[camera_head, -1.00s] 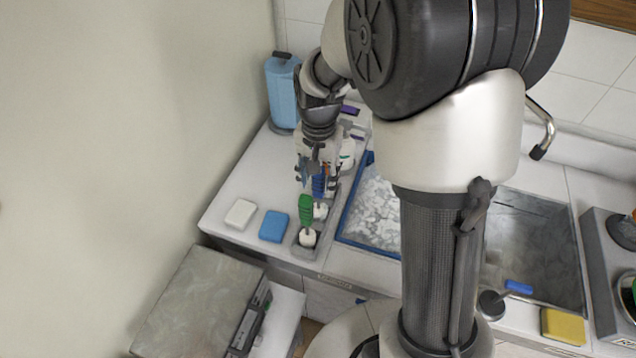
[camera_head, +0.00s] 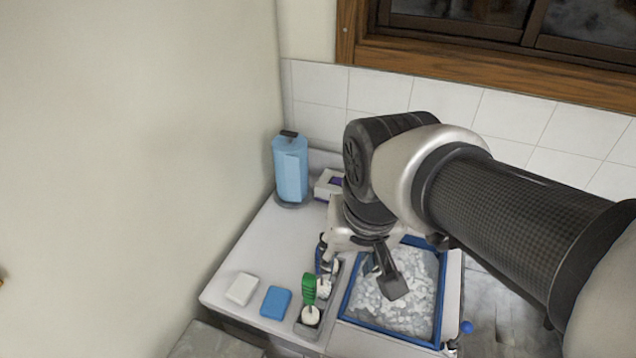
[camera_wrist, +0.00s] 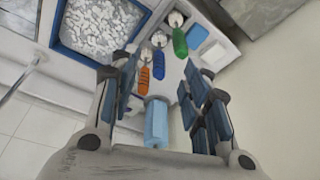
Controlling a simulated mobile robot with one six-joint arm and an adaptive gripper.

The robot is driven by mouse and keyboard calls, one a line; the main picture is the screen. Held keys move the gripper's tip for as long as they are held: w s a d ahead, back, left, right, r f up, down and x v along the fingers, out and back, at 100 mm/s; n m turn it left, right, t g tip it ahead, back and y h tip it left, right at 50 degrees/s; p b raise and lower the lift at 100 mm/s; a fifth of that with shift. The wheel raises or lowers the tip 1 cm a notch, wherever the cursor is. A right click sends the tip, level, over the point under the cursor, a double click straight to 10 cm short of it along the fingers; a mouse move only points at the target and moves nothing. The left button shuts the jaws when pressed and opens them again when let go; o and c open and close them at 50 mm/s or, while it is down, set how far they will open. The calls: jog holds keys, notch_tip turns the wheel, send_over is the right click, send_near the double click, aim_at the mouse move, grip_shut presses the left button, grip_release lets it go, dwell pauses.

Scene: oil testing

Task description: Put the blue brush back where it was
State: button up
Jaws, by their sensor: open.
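The blue brush (camera_wrist: 158,65) stands in the holder tray (camera_wrist: 205,14) in the wrist view, between the green brush (camera_wrist: 180,43) and the orange brush (camera_wrist: 144,79). In the head view the green brush (camera_head: 309,287) shows at the near end of the tray (camera_head: 330,302), but my arm and fingers hide the blue handle. My gripper (camera_head: 357,262) is over the tray and the left side of the basin. In the wrist view my gripper (camera_wrist: 163,88) is open, its fingers spread apart with nothing held. The brushes are seen in the gap beyond the fingers.
A basin of white foam (camera_head: 392,310) with a blue rim lies right of the tray. A white block (camera_head: 241,289) and a blue sponge (camera_head: 275,302) lie to the left. A blue paper roll (camera_head: 290,172) stands at the back. The counter's middle left is clear (camera_head: 270,240).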

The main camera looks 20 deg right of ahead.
jog(key=s+n+t, duration=0.1)
jog(key=s+n, duration=0.1)
jog(key=s, duration=0.5)
jog(key=shift+n+t, duration=0.3)
notch_tip(320, 180, down, 6)
jog(key=b, duration=0.6)
jog(key=shift+f, duration=0.2)
jog(key=shift+c, duration=0.6)
jog(key=shift+d, duration=0.2)
jog(key=shift+c, duration=0.6)
